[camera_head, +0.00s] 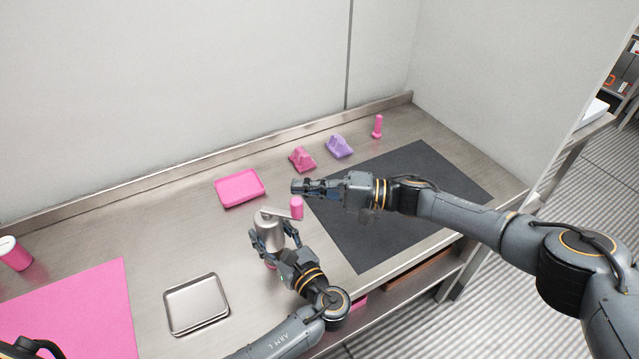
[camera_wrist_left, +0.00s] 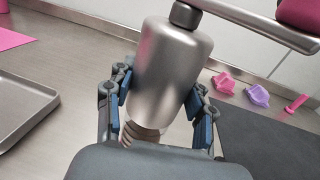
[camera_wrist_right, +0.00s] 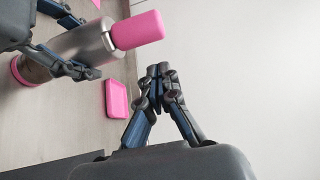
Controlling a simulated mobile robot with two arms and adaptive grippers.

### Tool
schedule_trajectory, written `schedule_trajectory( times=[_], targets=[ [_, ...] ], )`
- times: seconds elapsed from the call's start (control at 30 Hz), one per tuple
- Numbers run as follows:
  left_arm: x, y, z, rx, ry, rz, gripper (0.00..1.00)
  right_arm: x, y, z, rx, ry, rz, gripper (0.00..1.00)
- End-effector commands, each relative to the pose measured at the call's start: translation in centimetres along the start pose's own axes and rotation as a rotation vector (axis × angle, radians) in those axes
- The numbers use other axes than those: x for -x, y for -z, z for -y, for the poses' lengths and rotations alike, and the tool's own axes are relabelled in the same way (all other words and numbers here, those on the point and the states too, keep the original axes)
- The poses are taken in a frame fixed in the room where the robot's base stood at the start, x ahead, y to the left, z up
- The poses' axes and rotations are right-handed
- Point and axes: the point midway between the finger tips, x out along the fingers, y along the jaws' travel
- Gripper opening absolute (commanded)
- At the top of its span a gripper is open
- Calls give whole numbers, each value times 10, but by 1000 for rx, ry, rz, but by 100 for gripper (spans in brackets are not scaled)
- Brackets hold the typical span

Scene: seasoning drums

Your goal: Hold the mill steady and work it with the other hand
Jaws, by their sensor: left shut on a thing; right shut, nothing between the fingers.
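The mill is a silver metal cylinder (camera_head: 268,232) with a crank arm on top and a pink handle knob (camera_head: 297,208) at the crank's end. It stands on the steel counter. My left gripper (camera_head: 275,240) is shut around the mill's body, with a finger on each side in the left wrist view (camera_wrist_left: 160,110). The crank points to the right in the head view. My right gripper (camera_head: 296,187) is shut and empty, just above and behind the pink knob, apart from it. In the right wrist view its fingertips (camera_wrist_right: 160,72) meet, and the knob (camera_wrist_right: 137,30) is to their upper left.
A pink tray (camera_head: 240,199) lies behind the mill. Pink (camera_head: 302,159) and purple (camera_head: 340,146) pieces and a pink upright object (camera_head: 378,127) stand near the back. A dark mat (camera_head: 375,245) lies to the right, a metal tray (camera_head: 168,318) to the left.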

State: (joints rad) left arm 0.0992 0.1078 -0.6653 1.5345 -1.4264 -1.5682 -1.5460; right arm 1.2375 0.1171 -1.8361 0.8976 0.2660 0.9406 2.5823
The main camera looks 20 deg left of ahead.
Motion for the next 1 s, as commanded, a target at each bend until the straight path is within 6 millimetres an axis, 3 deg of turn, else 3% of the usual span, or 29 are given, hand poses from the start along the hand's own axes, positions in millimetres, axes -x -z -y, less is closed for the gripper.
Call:
schedule_trajectory(
  times=[0.3, 1.0],
  targets=[
    [0, 1, 0, -1, 0, -2, 6, 8, -24, 0, 1, 1, 2, 0],
    [0, 1, 0, -2, -1, -2, 6, 9, -30, 0, 0, 6, -34, 0]
  ],
)
